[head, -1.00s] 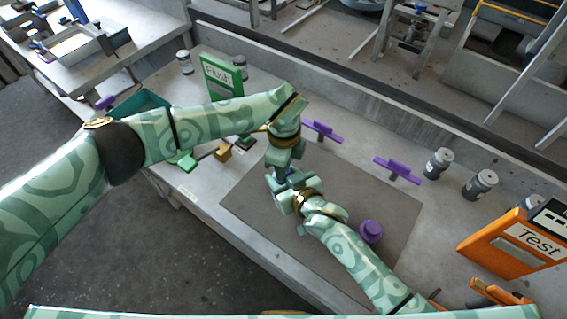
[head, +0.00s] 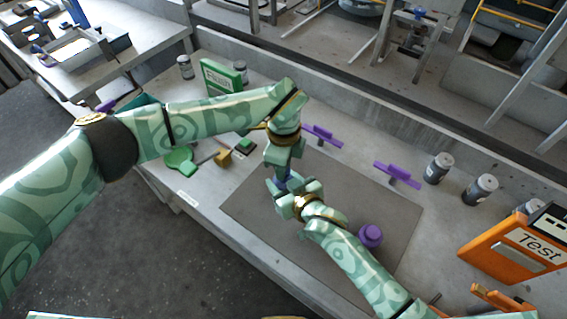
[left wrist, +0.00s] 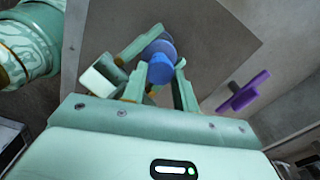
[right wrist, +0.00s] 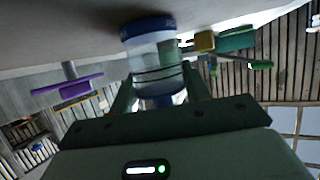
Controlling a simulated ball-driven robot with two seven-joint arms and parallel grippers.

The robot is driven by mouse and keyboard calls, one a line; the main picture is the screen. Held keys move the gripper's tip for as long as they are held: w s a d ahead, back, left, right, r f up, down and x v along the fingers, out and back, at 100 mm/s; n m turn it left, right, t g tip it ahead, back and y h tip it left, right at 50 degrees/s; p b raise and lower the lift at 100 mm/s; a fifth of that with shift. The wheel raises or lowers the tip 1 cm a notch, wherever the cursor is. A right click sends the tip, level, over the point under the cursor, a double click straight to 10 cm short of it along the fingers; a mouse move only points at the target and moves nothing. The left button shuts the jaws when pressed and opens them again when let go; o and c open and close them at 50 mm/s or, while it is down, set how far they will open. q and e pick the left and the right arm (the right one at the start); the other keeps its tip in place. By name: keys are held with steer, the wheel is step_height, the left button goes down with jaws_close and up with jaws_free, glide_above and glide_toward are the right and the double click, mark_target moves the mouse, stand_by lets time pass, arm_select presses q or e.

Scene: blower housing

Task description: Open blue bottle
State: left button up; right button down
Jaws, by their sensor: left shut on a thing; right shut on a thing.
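The blue bottle (right wrist: 155,55) is a clear cylinder with blue ends in the right wrist view. My right gripper (right wrist: 160,90) is shut on it, with its fingers on either side. In the left wrist view, the bottle's blue cap (left wrist: 161,69) is between the fingers of my left gripper (left wrist: 162,88), which is shut on it. In the head view, my left gripper (head: 284,172) points down from above and my right gripper (head: 284,192) meets it just below. Only a small bit of blue (head: 283,184) shows between them. I cannot tell whether the cap is loose.
A grey mat (head: 340,195) covers the bench middle. A purple round knob-like part (head: 370,236) sits beside my right forearm. Purple handles (head: 322,135) (head: 397,173) stand at the back. Grey jars (head: 438,168), an orange Test box (head: 512,246) and a green sign (head: 221,78) stand around.

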arm_select(q)
steer(key=shift+r, duration=0.1)
steer(key=shift+r, duration=1.9)
arm_select(e)
steer(key=c, duration=0.6)
jaws_free()
